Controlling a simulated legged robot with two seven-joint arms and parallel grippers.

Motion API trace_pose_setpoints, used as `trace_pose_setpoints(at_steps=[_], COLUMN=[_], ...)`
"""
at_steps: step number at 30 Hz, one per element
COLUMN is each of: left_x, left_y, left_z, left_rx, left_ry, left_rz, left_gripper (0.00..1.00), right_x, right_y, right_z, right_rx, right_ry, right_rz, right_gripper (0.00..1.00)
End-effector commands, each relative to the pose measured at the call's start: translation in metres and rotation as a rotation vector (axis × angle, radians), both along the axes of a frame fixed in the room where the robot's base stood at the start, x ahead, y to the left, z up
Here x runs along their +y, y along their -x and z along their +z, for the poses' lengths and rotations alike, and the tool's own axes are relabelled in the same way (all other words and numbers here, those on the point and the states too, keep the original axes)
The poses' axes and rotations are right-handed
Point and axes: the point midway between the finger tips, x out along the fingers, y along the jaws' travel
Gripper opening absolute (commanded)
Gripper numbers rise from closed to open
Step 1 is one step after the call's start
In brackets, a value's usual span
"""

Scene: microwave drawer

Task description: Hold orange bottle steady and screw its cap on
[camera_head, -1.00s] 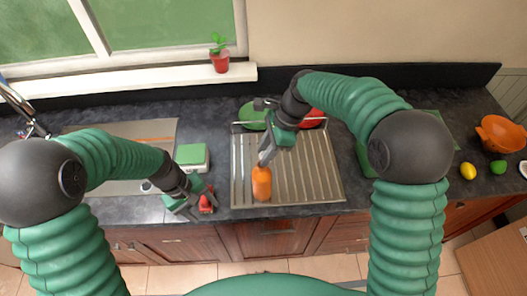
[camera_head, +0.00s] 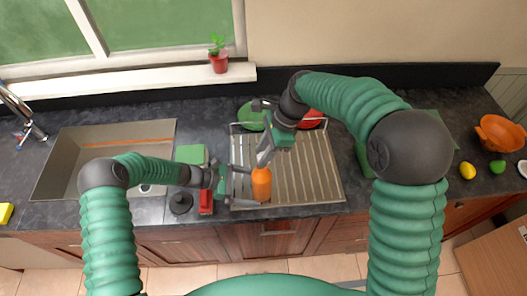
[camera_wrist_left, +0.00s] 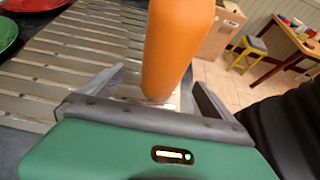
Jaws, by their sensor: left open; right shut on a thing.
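The orange bottle (camera_head: 261,187) stands upright at the front of the metal drying rack. My right gripper (camera_head: 264,158) is shut at the bottle's top end from above and behind. Its fingers hide whether they grip the cap or the neck; no separate cap can be made out. My left gripper (camera_head: 249,186) is open, level beside the bottle's left side, with its fingers pointing at it. In the left wrist view the bottle (camera_wrist_left: 174,50) lines up with the gap between the two open fingers, and its top is out of frame.
The ribbed drying rack (camera_head: 310,175) holds a green plate (camera_head: 251,116) and a red plate (camera_head: 313,118) at its back. A red item (camera_head: 206,202) and a green-topped box (camera_head: 190,154) are near my left gripper. The sink (camera_head: 70,150) is at left.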

Motion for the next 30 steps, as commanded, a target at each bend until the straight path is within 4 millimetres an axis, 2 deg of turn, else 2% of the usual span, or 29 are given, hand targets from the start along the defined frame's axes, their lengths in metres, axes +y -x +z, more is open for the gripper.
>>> trace_pose_setpoints(at_steps=[3, 8, 18, 30], left_x=[-0.016, -0.031, -0.037, -0.036], left_y=[0.001, 0.000, 0.000, 0.000], left_z=[-0.010, -0.018, -0.020, -0.020], left_rx=[0.000, 0.000, -0.001, -0.001], left_ry=[0.001, -0.001, -0.003, -0.002], left_rz=[-0.001, 0.000, 0.000, 0.000], left_gripper=[0.99, 0.99, 0.99, 0.48], right_x=[0.001, 0.001, -0.001, 0.000], right_y=[0.000, 0.000, 0.000, 0.000], right_z=[0.000, 0.000, 0.000, 0.000], right_rx=[-0.001, 0.000, 0.000, 0.000], right_ry=[0.001, 0.000, -0.001, 0.000], right_rz=[0.001, 0.001, 0.000, 0.001], right_gripper=[0.00, 0.00, 0.00, 0.00])
